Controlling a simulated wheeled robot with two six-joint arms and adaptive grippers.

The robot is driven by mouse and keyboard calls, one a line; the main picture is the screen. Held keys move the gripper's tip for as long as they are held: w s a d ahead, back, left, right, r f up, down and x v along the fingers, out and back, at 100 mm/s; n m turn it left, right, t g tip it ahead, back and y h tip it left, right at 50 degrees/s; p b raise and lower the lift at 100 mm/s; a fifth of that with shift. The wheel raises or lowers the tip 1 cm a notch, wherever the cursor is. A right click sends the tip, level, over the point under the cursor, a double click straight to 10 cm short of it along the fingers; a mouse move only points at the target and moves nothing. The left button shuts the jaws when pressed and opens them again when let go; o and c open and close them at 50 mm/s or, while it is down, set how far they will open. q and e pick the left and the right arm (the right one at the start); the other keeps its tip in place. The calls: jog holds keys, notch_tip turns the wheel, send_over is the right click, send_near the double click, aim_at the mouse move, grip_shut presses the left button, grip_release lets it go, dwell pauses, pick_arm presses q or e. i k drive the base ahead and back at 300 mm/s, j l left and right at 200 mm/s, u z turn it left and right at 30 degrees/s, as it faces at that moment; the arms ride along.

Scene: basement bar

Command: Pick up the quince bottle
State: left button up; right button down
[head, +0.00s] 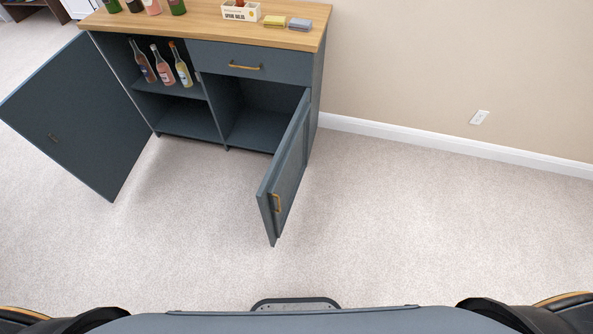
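Three bottles stand on the upper left shelf of the blue-grey cabinet (275,84). From left to right they are a dark reddish-brown bottle (141,65), a pink bottle (161,68) and a pale yellow bottle (182,70) with an orange top. A sliver of something pale shows just right of the yellow one. The labels are too small to read, so I cannot tell which bottle is quince. More bottles on the wooden top are cut off by the upper edge of the view. Neither of my grippers is in view.
The cabinet's left door (75,115) and right door (287,165) stand open, jutting toward me. The drawer (247,62) is shut. On the top are a white box (240,12) and yellow and grey sponge-like blocks (274,21). Carpet before the cabinet is clear.

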aim_at(141, 58)
jog(key=i+j, duration=0.1)
jog(key=j, duration=1.85)
jog(key=i+j, duration=0.15)
jog(key=j, duration=0.85)
jog(key=i+j, duration=0.1)
jog(key=j, duration=0.85)
